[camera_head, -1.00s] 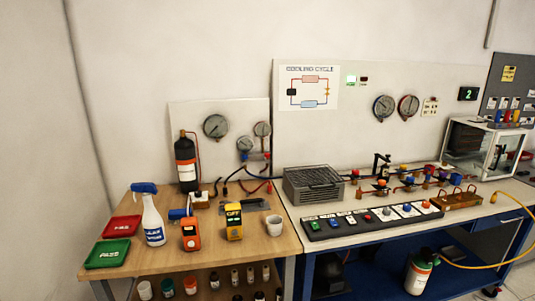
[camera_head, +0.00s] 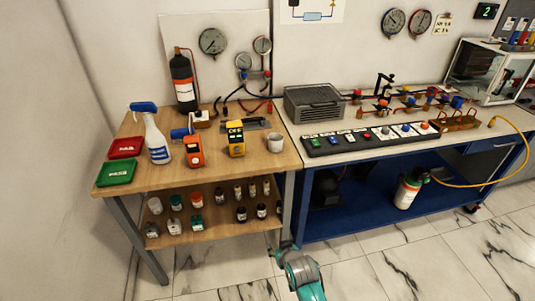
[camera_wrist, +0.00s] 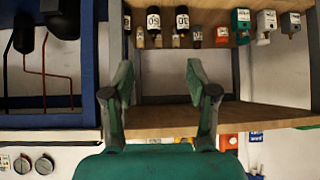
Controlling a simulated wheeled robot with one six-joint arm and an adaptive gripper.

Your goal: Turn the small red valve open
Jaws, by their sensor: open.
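Several small valves with red, orange and blue knobs sit on the copper piping (camera_head: 400,104) at the back of the blue bench. A gauge manifold (camera_head: 255,76) on the left wall panel carries a small red knob (camera_head: 267,74) at its right. I cannot tell from these frames which red knob is the task's valve. My gripper (camera_head: 284,246) hangs low in front of the gap between the two tables, well below and apart from both valve groups. In the wrist view my gripper (camera_wrist: 160,84) is open and empty, its fingers spread; the picture is upside down.
The wooden table (camera_head: 225,162) holds a spray bottle (camera_head: 155,135), an orange meter (camera_head: 193,150), a yellow meter (camera_head: 235,140) and a cup (camera_head: 275,143). A black switch panel (camera_head: 370,137) lines the blue bench's front. The floor (camera_head: 420,255) in front is clear.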

